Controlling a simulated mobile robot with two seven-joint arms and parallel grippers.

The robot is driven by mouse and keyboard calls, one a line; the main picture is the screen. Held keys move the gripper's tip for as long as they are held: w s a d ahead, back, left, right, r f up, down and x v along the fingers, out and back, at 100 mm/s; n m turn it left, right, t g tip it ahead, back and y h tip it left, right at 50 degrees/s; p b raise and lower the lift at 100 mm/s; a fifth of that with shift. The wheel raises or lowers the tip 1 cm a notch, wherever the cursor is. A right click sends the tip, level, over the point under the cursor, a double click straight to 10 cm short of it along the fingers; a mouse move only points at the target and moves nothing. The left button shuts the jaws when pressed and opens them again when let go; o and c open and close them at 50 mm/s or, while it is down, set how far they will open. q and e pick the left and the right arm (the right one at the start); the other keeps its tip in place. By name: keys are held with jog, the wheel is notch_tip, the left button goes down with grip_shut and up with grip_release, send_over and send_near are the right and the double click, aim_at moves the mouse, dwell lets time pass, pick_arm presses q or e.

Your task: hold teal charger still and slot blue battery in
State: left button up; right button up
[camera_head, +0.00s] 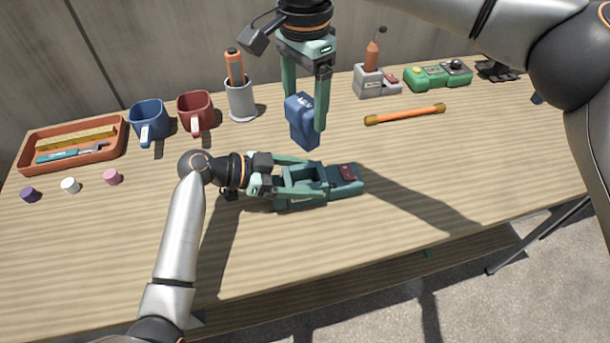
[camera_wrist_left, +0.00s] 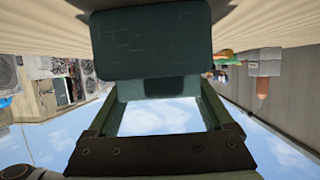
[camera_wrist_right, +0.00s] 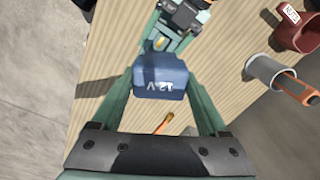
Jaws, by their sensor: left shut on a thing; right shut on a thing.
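The teal charger (camera_head: 345,180) lies on the table near the front middle, with a dark red patch on its top. My left gripper (camera_head: 318,184) is shut on its left end. In the left wrist view the charger (camera_wrist_left: 150,45) fills the top, between the fingers. My right gripper (camera_head: 305,118) is shut on the blue battery (camera_head: 302,122) and holds it above the table, behind and a little left of the charger. The right wrist view shows the battery (camera_wrist_right: 160,78) between the fingers, marked 12 V; it hides part of what lies beyond. Battery and charger are apart.
An orange-handled rod (camera_head: 405,114) lies right of the battery. Blue (camera_head: 150,119) and red (camera_head: 195,112) mugs, a grey cup (camera_head: 240,103), a grey stand (camera_head: 375,84) and a green box (camera_head: 437,77) line the back. An orange tray (camera_head: 28,160) is far left. The table's right front is clear.

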aim_at(305, 131)
pick_arm(q)
grip_shut()
pick_arm(e)
jog(key=f+n, duration=0.1)
jog(key=n, duration=0.2)
jog(key=shift+f+n, duration=0.3)
jog(key=shift+f, duration=0.1)
jog(key=n, duration=0.1)
jog(key=f+n, duration=0.1)
jog(key=n, duration=0.1)
jog(key=shift+f, duration=0.3)
notch_tip(305, 131, down, 2)
jog(key=n, duration=0.6)
jog(key=shift+f, duration=0.25)
